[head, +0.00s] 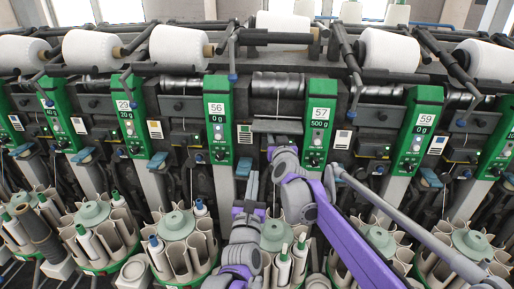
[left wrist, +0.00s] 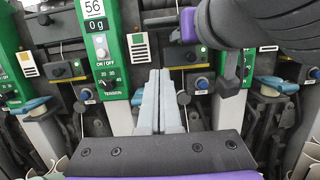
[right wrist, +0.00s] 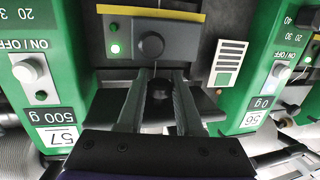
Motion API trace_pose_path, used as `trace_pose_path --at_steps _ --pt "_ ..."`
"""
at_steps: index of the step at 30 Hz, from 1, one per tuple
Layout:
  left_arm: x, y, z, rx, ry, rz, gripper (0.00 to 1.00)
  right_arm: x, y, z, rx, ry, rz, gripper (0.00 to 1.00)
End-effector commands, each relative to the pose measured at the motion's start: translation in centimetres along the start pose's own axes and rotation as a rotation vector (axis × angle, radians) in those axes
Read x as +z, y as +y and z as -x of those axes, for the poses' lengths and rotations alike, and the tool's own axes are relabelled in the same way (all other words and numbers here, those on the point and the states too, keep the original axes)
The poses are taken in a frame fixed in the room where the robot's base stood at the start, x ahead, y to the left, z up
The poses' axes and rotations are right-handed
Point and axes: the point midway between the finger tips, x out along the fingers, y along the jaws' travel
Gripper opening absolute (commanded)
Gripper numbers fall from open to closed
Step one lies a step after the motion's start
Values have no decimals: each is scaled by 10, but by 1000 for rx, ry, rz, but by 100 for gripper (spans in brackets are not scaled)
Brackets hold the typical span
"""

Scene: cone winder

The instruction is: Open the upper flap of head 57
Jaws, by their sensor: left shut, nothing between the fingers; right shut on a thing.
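Head 57 has a green panel (head: 318,122) reading 500 g; its panel (right wrist: 50,125) appears upside down in the right wrist view. Left of it in the head view is a grey flap-like plate (head: 277,127). My right gripper (head: 271,140) is at this plate's lower front. In the right wrist view my right gripper (right wrist: 160,82) is shut with a small black knob-like part (right wrist: 160,90) between its fingers; whether this belongs to the upper flap I cannot tell. My left gripper (head: 251,180) is lower, shut and empty; in the left wrist view its fingers (left wrist: 160,85) are together.
Head 56's green panel (head: 218,132) stands to the left and head 59's panel (head: 417,130) to the right. White yarn cones (head: 180,46) line the top. Round bobbin magazines (head: 180,240) stand below, close to my arms.

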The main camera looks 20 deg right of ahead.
Motion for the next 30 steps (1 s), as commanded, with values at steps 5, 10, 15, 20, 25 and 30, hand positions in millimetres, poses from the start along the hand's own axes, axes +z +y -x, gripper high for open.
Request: trace_pose_path --at_steps 5,10,15,20,25,30 --pt "0 -2 -18 1 -8 22 0 -3 4 -1 9 7 -2 0" --pt "0 -2 -52 1 -7 19 0 -3 4 -1 9 7 -1 0" --pt "0 -1 -89 2 -6 19 0 -3 4 -1 9 7 -1 0" --pt "17 -1 -104 1 -6 19 0 -3 4 -1 9 7 -1 0" --pt "34 -1 -108 0 -6 18 0 -3 4 -1 9 7 -1 0" --pt "40 -1 -110 0 -6 17 0 -3 4 -1 9 7 -1 0"
